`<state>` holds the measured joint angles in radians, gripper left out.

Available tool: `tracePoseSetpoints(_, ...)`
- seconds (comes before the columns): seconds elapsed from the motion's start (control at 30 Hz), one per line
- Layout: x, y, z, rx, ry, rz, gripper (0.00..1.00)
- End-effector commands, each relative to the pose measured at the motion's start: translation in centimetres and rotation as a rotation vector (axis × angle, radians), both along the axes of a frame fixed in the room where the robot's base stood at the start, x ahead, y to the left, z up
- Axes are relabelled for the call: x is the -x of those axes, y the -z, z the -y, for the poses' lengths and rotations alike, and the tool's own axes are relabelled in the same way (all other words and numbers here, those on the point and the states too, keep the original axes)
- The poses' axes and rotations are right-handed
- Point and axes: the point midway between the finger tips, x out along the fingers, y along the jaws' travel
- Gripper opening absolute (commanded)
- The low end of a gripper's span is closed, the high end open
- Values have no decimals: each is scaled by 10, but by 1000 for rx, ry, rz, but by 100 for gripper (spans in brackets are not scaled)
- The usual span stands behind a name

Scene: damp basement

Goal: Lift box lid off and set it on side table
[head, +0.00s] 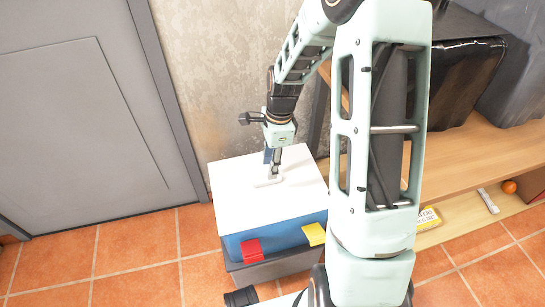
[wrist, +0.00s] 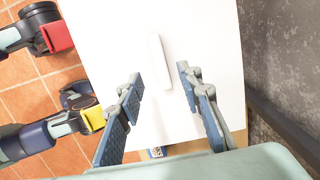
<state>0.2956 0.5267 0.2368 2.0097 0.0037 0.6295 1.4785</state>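A blue box (head: 283,238) stands near the wall with a white lid (head: 235,185) on top. The lid has a low white bar handle (head: 268,182), which also shows in the wrist view (wrist: 159,61). I cannot tell whether the fingertips touch the lid. No separate side table is clearly seen.
A dark grey base (head: 270,268) is under the box. A grey door (head: 85,110) and tiled floor are left.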

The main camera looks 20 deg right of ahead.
Motion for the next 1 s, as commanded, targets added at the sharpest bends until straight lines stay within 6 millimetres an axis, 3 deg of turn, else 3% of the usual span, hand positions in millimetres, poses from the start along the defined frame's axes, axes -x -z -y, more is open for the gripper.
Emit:
tracePoseSetpoints(0.1,1,26,-3,-1,-1,-2,33)
tracePoseSetpoints(0.3,0,51,-6,0,0,-1,33)
tracePoseSetpoints(0.73,0,59,-7,0,0,2,33)
tracePoseSetpoints(1.0,0,59,-7,0,0,1,6)
